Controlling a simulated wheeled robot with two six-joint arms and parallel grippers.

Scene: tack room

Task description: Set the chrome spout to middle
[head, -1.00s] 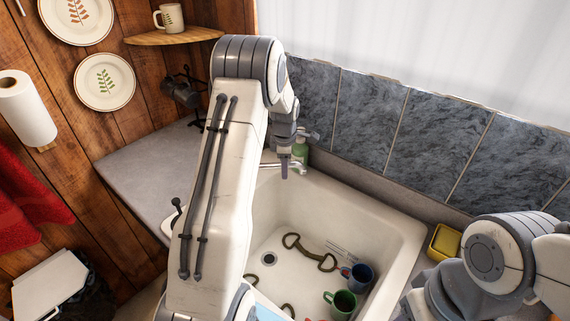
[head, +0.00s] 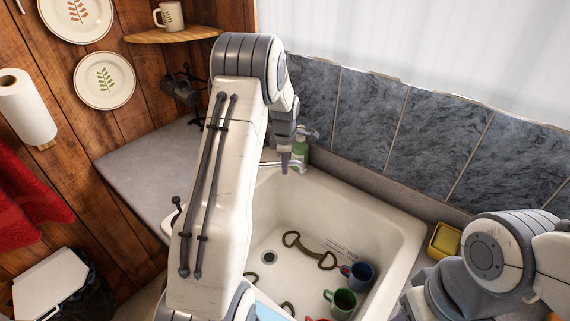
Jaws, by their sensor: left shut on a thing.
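The chrome spout (head: 294,164) shows at the back rim of the white sink (head: 398,232), reaching out over the basin. Its left part is hidden behind my left arm. My left gripper (head: 285,165) points down at the spout and is shut on it near its outer end. The fingers hide part of the spout. My right arm is at the lower right, but its gripper is out of the picture.
In the sink lie a green mug (head: 341,303), a blue mug (head: 360,275) and a brass-coloured bit (head: 310,251). A green bottle (head: 301,151) stands close behind the spout. A yellow tub (head: 444,240) sits on the right counter. A tiled wall (head: 365,108) rises behind.

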